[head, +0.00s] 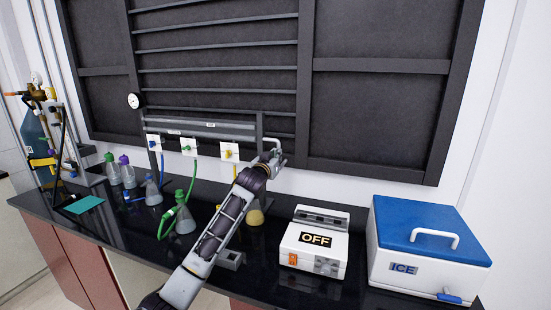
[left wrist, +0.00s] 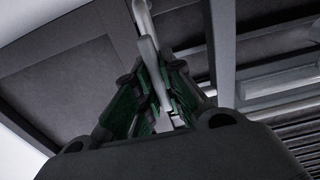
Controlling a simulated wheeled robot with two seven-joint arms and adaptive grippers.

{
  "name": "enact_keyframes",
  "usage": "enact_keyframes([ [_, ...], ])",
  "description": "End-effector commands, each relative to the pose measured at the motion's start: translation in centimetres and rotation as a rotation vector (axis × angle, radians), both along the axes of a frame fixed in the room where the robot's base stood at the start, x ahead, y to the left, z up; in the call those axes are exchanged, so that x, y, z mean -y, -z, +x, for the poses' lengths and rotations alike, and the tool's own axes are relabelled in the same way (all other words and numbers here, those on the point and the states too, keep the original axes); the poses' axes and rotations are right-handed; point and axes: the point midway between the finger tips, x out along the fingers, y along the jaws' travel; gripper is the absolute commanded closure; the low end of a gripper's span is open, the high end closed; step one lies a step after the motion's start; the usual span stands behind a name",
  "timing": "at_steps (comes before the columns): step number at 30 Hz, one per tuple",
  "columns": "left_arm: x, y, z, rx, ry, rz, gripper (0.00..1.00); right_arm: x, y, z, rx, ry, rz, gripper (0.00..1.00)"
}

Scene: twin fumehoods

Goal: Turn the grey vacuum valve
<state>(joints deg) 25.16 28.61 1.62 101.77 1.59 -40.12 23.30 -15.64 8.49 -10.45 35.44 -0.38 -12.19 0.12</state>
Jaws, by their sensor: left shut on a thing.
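The grey vacuum valve (head: 274,141) is at the right end of the manifold, on the back wall above the bench. My left gripper (head: 271,158) reaches up to it from below. In the left wrist view the valve's light grey handle (left wrist: 149,58) runs down between the green-padded fingers of the gripper (left wrist: 157,100), which are shut on it. The valve's body is partly hidden behind my gripper in the head view, so its exact angle is hard to tell. My right gripper is in neither view.
The manifold's blue, green and yellow valves (head: 229,151) are to the left. Several flasks (head: 186,222) stand on the black bench below. A white box marked OFF (head: 299,240) and a blue-lidded ice box (head: 395,265) stand to the right of my arm.

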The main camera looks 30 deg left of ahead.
Motion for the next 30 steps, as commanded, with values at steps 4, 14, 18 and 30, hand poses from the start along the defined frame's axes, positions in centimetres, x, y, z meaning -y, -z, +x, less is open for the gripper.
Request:
enact_keyframes([
  [4,0.0,0.0,0.0,-0.008,0.000,0.025,1.00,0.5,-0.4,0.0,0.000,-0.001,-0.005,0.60],
  [14,0.1,-0.1,0.1,-0.043,0.000,0.172,1.00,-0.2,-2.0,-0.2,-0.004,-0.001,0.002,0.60],
  [18,0.2,-0.1,0.1,-0.068,0.000,0.270,1.00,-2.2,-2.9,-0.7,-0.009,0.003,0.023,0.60],
  [30,0.4,-0.1,0.1,-0.147,0.000,0.600,1.00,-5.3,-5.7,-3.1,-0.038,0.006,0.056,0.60],
])
